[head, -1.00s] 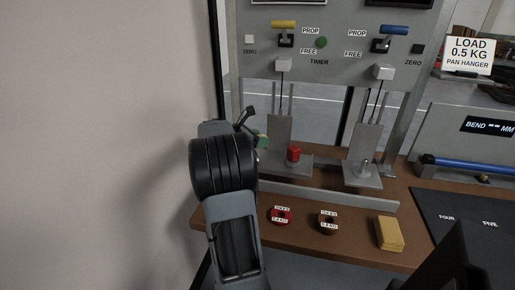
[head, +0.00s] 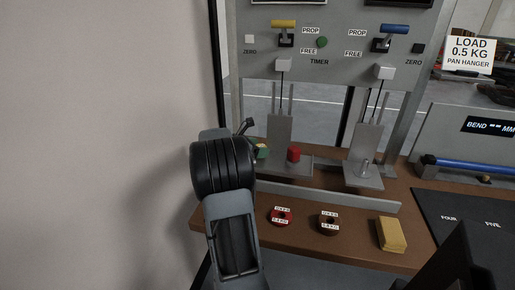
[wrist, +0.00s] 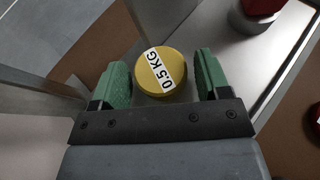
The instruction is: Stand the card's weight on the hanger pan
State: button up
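The card (head: 470,55) at the upper right reads "LOAD 0.5 KG PAN HANGER". A yellow round weight marked 0.5 KG (wrist: 158,70) shows in the wrist view on a grey metal surface. My gripper (wrist: 162,78) has its green fingers either side of the weight, with narrow gaps showing; it looks open. In the head view my gripper (head: 262,152) is low at the left of the rig, mostly hidden by my arm. I cannot tell for certain which part is the hanger pan; a grey plate with a small upright knob (head: 364,170) stands at the right.
A red weight (head: 294,154) stands just right of my gripper. Upright posts and a panel with levers (head: 330,45) rise behind.

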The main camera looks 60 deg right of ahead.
jog(key=shift+o, duration=0.7)
jog(key=shift+r, duration=0.25)
jog(key=p+v, duration=0.2)
jog(key=v, duration=0.9)
jog(key=s+a+f+m+t+y, duration=0.2)
jog(key=a+m+t+y, duration=0.1)
jog(key=a, duration=0.9)
jog(key=s+a+f+m+t+y, duration=0.2)
jog(key=a+m+y, duration=0.3)
jog(key=a, duration=0.8)
jog(key=s+a+f+m+t+y, duration=0.2)
jog(key=a+f+m+t+y, duration=0.1)
jog(key=a, duration=0.9)
jog(key=shift+s+a+m+t+y, duration=0.25)
jog(key=shift+s+m+t+y, duration=0.2)
jog(key=shift+m, duration=0.45)
